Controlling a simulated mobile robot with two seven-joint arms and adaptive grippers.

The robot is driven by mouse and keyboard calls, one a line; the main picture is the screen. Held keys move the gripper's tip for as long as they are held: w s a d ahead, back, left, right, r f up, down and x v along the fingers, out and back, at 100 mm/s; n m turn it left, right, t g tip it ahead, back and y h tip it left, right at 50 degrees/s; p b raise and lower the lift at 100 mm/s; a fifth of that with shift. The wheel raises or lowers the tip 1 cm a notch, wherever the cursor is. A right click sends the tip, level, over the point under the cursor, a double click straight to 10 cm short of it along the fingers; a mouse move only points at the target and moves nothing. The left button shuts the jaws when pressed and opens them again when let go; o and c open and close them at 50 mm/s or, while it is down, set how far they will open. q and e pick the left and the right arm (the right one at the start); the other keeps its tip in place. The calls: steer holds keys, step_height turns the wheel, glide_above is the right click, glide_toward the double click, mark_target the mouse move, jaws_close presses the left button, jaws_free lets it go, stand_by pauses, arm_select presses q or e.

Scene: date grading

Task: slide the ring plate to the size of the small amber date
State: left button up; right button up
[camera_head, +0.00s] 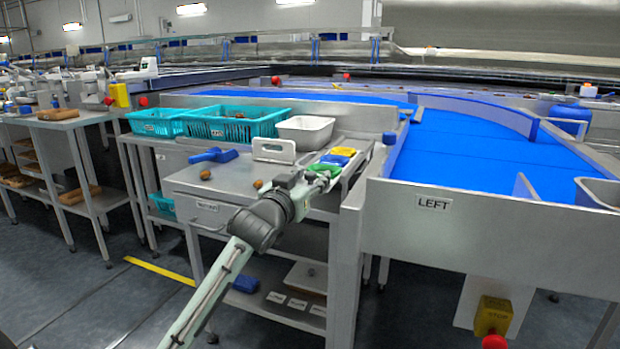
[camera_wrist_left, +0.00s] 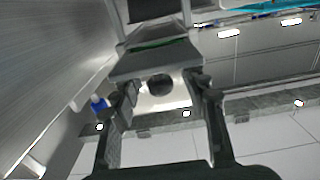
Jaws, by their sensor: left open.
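My left gripper (camera_head: 320,181) is open at the right end of the grey table, beside the green piece (camera_head: 325,170) of a green, yellow and blue row. In the left wrist view its fingers (camera_wrist_left: 163,115) stand apart. Ahead of and between them is a grey plate with a round dark hole (camera_wrist_left: 160,84), apparently the ring plate; contact is not clear. A small amber date (camera_head: 258,184) lies on the table left of the gripper. A browner date (camera_head: 205,174) lies farther left. My right gripper is not in view.
A white slotted block (camera_head: 273,150) and a blue scoop (camera_head: 214,155) are on the table. Teal crates (camera_head: 236,127) and a grey tub (camera_head: 305,131) stand behind. The blue conveyor (camera_head: 480,150) and its metal side wall bound the right. The table's left front is mostly clear.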

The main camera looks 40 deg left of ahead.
arm_select(q)
steer(key=shift+s, duration=0.1)
steer(key=v, duration=1.1)
steer(key=shift+s+d, duration=0.2)
steer(key=shift+s, duration=0.2)
steer(key=s+d+f+m+g+p, duration=0.1)
steer(key=s+f+g, duration=0.15)
steer(key=f, duration=0.65)
steer(key=s+d+f+g+h, duration=0.1)
steer(key=d+f+g, duration=0.15)
steer(key=f, duration=0.65)
steer(key=s+d+f+m+g+p, duration=0.1)
steer(key=f+g, duration=0.2)
steer(key=f, duration=0.6)
steer(key=s+d+f+m+g, duration=0.1)
steer(key=s+d+f+g, duration=0.2)
steer(key=s+f, duration=0.4)
steer(key=s+d+f+m+g+h, duration=0.1)
steer(key=s+d+f+g, duration=0.2)
steer(key=s+f, duration=0.5)
steer(key=shift+s+d+f+g+h+p, duration=0.35)
steer(key=shift+d+f, duration=0.2)
steer(key=shift+f, duration=0.4)
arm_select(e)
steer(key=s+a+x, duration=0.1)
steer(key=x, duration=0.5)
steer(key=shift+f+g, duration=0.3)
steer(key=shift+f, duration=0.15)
